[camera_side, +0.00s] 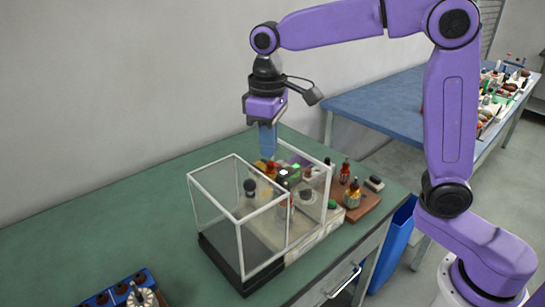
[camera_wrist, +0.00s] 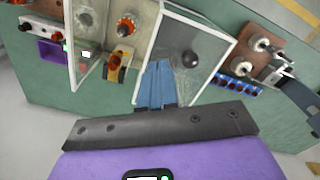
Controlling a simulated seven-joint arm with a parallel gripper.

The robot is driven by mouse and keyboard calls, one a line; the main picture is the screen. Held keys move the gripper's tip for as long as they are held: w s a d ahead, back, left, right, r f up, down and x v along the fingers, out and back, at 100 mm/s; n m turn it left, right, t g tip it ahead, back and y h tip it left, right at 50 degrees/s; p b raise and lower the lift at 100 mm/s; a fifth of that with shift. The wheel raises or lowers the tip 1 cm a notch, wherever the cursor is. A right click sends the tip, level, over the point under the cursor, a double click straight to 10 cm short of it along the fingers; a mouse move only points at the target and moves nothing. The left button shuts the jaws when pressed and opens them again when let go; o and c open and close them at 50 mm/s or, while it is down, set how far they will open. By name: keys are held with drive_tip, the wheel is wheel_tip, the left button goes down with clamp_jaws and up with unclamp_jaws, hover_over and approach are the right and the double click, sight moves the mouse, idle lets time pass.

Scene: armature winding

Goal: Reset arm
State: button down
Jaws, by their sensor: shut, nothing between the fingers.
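My gripper (camera_side: 268,153) hangs pointing down above the back of a clear-walled box with a white frame (camera_side: 238,216) on the green table. Its blue fingers are together and hold nothing. In the wrist view the shut fingers (camera_wrist: 158,68) show in front of the same clear box (camera_wrist: 207,24), with a dark round knob (camera_wrist: 190,58) inside it. The gripper looks clear of the box, though the exact gap is hard to judge. Most of my arm is raised at the right in the side view.
A brown board with orange-topped parts (camera_side: 361,205) stands right of the box. A blue rack (camera_side: 121,289) lies at the table's front left. A blue bin (camera_side: 393,246) is beside the green table (camera_side: 150,205). A cluttered blue table (camera_side: 385,100) stands behind. The green table's left part is bare.

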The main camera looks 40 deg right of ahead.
drive_tip(key=s+d+f+n, duration=0.2)
drive_tip(key=s+d+f, duration=0.1)
drive_tip(key=s, duration=0.5)
drive_tip(key=s+d+f+n, duration=0.2)
drive_tip(key=s+d, duration=0.2)
drive_tip(key=s, duration=0.5)
drive_tip(key=s+d+f+n, duration=0.2)
drive_tip(key=s+d+f, duration=0.1)
drive_tip(key=s, duration=0.6)
drive_tip(key=shift+d+f+n, duration=0.3)
drive_tip(key=shift+d+f, duration=0.05)
drive_tip(key=shift+d, duration=0.2)
